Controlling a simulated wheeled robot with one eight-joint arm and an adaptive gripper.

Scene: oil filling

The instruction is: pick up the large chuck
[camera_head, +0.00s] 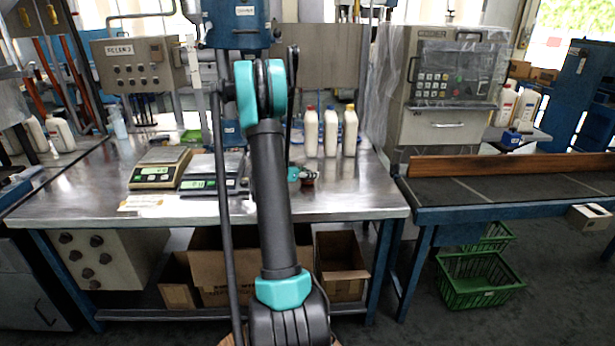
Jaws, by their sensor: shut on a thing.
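My arm rises through the middle of the picture and hides much of the bench behind it. A small teal and black part of my gripper (299,175) shows just right of the arm, low over the metal bench (350,200). It is shut on a small dark reddish piece, which looks like the large chuck (309,180). The piece is small and partly covered, so its shape is unclear. I cannot tell whether it touches the bench top.
Three white bottles (330,133) with red, blue and yellow caps stand behind the gripper. Two scales (160,168) are on the left. A conveyor (500,185) stands to the right. The bench's front right is clear.

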